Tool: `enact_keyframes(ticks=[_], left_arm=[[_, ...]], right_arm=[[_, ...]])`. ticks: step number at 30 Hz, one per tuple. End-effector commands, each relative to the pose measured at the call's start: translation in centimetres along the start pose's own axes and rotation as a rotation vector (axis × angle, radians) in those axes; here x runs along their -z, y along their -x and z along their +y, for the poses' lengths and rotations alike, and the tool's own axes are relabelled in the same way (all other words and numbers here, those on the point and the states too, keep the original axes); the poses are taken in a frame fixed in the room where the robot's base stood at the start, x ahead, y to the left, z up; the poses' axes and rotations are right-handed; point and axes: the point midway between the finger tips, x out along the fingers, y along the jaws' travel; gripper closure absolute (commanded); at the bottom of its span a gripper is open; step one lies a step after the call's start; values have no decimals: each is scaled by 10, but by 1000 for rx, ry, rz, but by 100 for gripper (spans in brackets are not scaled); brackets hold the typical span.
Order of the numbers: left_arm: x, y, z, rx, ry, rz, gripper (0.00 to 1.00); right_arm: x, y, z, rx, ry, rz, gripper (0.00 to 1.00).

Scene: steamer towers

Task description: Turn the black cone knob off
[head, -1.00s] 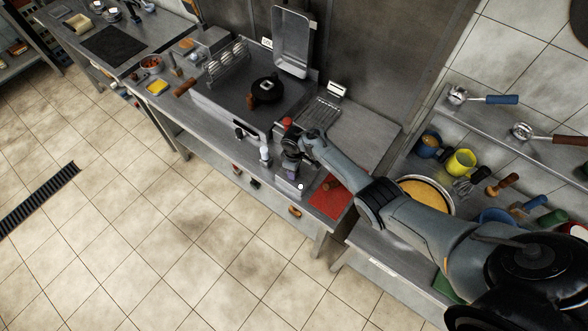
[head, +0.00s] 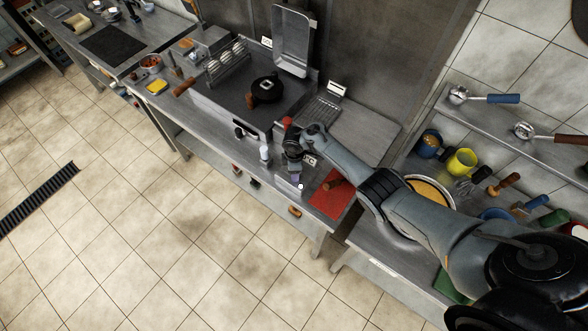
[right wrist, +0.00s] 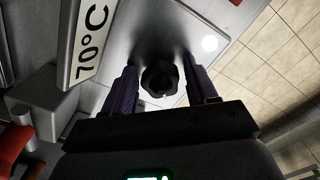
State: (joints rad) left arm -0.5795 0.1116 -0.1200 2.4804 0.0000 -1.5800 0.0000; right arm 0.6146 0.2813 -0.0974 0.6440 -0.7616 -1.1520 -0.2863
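A black ridged knob (right wrist: 160,79) sits on a pale metal panel (right wrist: 155,30) in the right wrist view, next to a "70°C" sign. My right gripper (right wrist: 162,84) is open. Its two purple fingers stand on either side of the knob, with a visible gap on each side. In the head view the right gripper (head: 295,178) is at the front edge of the counter, and the knob is hidden behind it. My left gripper is not in view.
A red mat (head: 330,196) lies just right of the gripper. A stove unit (head: 240,105) with a black pan (head: 266,90) stands to its left, with a white bottle-like object (head: 265,152) close by. The tiled floor in front is clear.

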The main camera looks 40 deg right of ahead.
Motion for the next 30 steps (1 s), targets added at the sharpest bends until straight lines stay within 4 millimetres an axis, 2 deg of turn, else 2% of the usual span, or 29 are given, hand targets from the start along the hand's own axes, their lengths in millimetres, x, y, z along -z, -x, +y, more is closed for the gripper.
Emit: enact_keyframes(ticks=[4, 12, 24, 30], left_arm=[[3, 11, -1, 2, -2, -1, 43], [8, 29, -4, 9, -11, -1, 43], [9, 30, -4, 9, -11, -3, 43], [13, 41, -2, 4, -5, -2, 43]], right_arm=[[2, 5, -2, 3, -107, 1, 43], [3, 5, -2, 2, -474, 2, 43], [3, 5, -1, 0, -555, 3, 43], [4, 6, -2, 2, -872, 3, 43]])
